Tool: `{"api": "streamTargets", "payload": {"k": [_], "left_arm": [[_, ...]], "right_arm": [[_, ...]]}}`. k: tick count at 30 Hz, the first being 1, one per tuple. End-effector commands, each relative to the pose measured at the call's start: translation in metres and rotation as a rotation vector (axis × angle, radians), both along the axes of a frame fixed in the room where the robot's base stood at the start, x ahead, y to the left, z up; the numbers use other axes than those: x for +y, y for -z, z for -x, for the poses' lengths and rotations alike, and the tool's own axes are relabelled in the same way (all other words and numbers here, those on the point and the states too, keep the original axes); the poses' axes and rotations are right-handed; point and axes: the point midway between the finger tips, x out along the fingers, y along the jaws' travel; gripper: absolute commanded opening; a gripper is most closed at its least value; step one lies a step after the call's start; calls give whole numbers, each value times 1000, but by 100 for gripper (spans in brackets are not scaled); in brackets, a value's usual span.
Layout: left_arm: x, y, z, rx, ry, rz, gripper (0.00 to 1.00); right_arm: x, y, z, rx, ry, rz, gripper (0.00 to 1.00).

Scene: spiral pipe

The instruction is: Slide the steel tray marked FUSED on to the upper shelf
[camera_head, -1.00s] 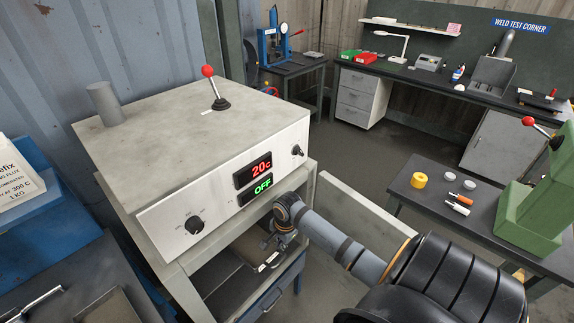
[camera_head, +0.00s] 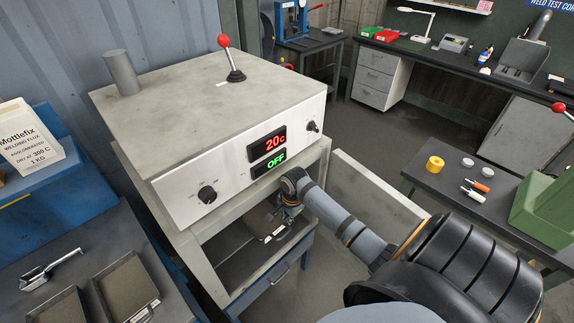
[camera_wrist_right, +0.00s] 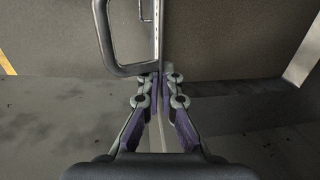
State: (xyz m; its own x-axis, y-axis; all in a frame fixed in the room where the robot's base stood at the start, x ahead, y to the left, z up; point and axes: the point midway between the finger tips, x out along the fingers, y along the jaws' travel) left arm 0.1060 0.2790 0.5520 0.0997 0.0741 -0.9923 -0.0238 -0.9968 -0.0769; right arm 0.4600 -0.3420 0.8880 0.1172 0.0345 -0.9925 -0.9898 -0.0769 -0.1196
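The right arm reaches to the front of the grey oven (camera_head: 160,110). My right gripper (camera_head: 280,215) is low in front of its open lower space, partly hidden by the wrist. A dark steel tray (camera_head: 258,222) with a small white label lies there, just under the fingers; its lettering is too small to read. In the right wrist view the fingers (camera_wrist_right: 160,82) are closed together on a thin upright edge, which seems to be the tray rim. Two more steel trays, one nearer (camera_head: 60,308) and one labelled (camera_head: 125,287), lie on the left bench. The upper shelf is largely hidden. My left gripper is not in view.
The oven door (camera_head: 375,190) stands open to the right of the arm. A flux box (camera_head: 28,140) and a clamp (camera_head: 50,268) are at left. A side table (camera_head: 450,200) stands at right.

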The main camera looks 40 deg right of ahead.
Motion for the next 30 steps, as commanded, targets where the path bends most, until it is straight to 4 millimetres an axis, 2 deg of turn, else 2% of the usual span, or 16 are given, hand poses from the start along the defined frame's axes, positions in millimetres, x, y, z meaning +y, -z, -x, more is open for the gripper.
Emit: {"api": "streamTargets", "payload": {"k": [2, 9, 10, 20, 23, 30], "left_arm": [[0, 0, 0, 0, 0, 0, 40], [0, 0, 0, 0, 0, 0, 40], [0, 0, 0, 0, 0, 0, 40], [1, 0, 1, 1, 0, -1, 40], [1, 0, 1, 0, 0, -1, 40], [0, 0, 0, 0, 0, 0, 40]], "right_arm": [[0, 1, -1, -3, -1, -1, 0], [0, 1, -1, -2, 0, 0, 31], [0, 1, 0, -2, 0, 0, 32], [-1, -2, 1, 1, 0, 1, 32], [-1, -15, 2, -2, -2, 1, 32], [-3, -58, 6, -5, -2, 4, 32]]}}
